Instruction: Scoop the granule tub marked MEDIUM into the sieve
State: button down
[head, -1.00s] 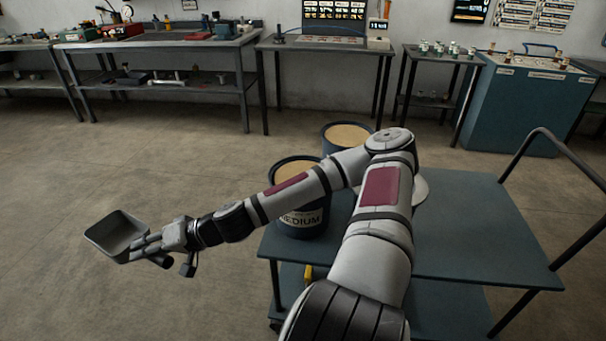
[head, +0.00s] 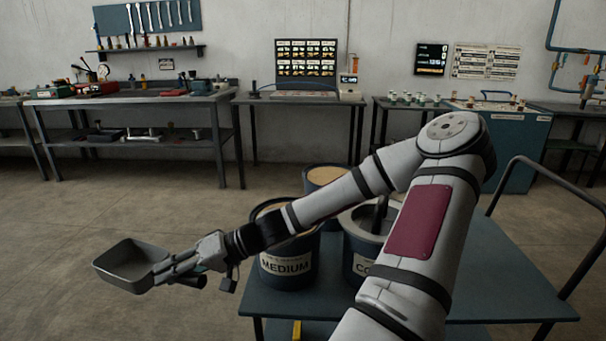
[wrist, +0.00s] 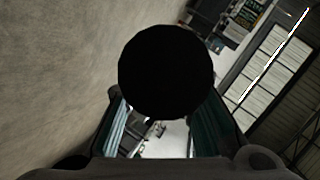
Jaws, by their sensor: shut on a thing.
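The tub marked MEDIUM (head: 286,267) stands on the cart's left front part, dark blue with a white label. Tan granules show at its top, partly hidden behind my arm. My gripper (head: 178,268) is shut on the handle of a grey square-sided scoop (head: 130,268). The scoop is out to the left of the cart, over the floor, apart from the tub. Its inside looks grey and bare. In the wrist view a black round shape (wrist: 166,72), perhaps the handle end, blocks the middle. I cannot make out a sieve for certain.
A tub with a label starting CO (head: 358,262) stands right of MEDIUM, with grey contents and a dark upright piece. Another tan-filled tub (head: 327,176) is behind. The blue cart top (head: 500,275) is clear at right, with a black handrail (head: 535,190). Benches line the wall.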

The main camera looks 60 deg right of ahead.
jog(key=s+d+r+m+t+h+p, duration=0.15)
jog(key=s+d+r+p, duration=0.25)
jog(key=s+d, duration=0.4)
jog(key=s+d+r+m+h+p, duration=0.3)
jog(key=s+d+r+p, duration=0.2)
jog(key=s+d, duration=0.3)
jog(key=s+d+r+m+t+h+p, duration=0.1)
jog(key=s+d+r+m+h+p, duration=0.2)
jog(key=s+d, duration=0.5)
jog(key=w+d+f+g+y, duration=0.1)
jog(key=w+f+g, duration=0.2)
jog(key=f, duration=0.3)
jog(key=shift+w+d, duration=0.2)
jog(key=shift+d, duration=0.2)
jog(key=shift+m, duration=0.25)
jog(key=shift+r, duration=0.25)
dwell(0.5)
